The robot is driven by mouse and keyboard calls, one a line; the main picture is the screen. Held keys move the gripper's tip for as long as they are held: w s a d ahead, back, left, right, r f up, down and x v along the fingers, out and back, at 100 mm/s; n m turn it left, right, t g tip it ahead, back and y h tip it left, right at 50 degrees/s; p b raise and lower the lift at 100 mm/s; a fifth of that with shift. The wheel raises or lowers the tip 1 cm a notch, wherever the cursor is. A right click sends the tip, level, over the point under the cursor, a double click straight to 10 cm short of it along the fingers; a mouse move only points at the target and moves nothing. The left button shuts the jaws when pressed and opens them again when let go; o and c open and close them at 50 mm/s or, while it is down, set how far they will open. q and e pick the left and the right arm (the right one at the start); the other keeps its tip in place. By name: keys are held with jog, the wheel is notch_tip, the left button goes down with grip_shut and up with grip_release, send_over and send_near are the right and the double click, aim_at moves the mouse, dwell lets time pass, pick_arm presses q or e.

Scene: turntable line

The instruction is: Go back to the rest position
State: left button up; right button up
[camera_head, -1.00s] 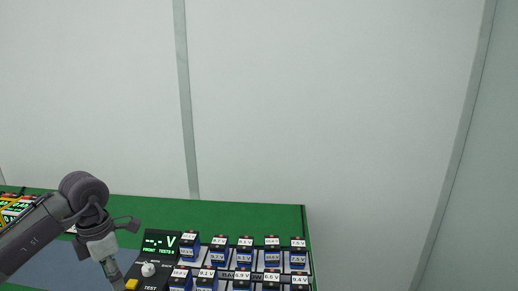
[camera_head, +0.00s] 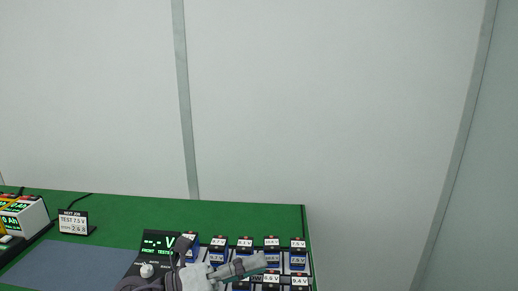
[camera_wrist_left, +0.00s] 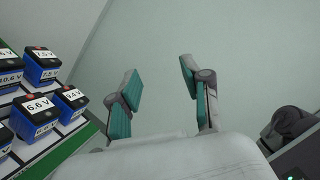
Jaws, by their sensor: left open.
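My left gripper (camera_head: 256,263) is low in the head view, its fingers pointing right across the rows of batteries. In the left wrist view the left gripper (camera_wrist_left: 162,82) shows its two teal-padded fingers spread apart with nothing between them, facing the pale wall. My right gripper is in neither view. The black tester (camera_head: 160,240) with a green display and a pale knob stands just left of the gripper, partly hidden by my arm. Blue batteries with white voltage labels stand in rows, such as a 7.5 V one (camera_head: 298,259) at the right end.
In the left wrist view several batteries, one marked 6.6 V (camera_wrist_left: 36,116), stand at the left. A small job sign (camera_head: 74,222) and a white lit box (camera_head: 22,217) stand on the green table (camera_head: 250,216) at the left, near a bare grey-blue mat (camera_head: 75,265).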

pick_arm(q)
jog(key=w+a+f+n+t+y, duration=0.1)
jog(key=w+a+n+t+y, duration=0.1)
jog(key=a+n+t+y, duration=0.75)
jog(key=w+a+f+n+t+y, duration=0.1)
jog(key=w+a+n+t+y, duration=0.3)
jog(key=n, duration=1)
jog(key=s+a+f+n+g+y, duration=0.3)
jog(key=s+f+n, duration=0.15)
jog(key=f, duration=0.35)
jog(key=s+a+f+n+g+y, duration=0.2)
jog(key=s+a+f+n+y, duration=0.15)
jog(key=f+n, duration=0.3)
jog(key=s+f+n+g+h, duration=0.1)
jog(key=s+f+n+g, duration=0.1)
jog(key=s+f+g, duration=0.65)
jog(key=s+f+n+g, duration=0.15)
jog(key=s+f, duration=0.35)
jog(key=s, duration=0.8)
notch_tip(320, 180, down, 26)
jog(key=r+g, duration=0.1)
jog(key=g, duration=0.1)
jog(key=s+a+f, duration=0.2)
jog(key=s+f, duration=1.5)
jog(key=shift+a+m+g, duration=0.15)
jog(key=shift+m+g, duration=0.25)
jog(key=shift+g, duration=0.05)
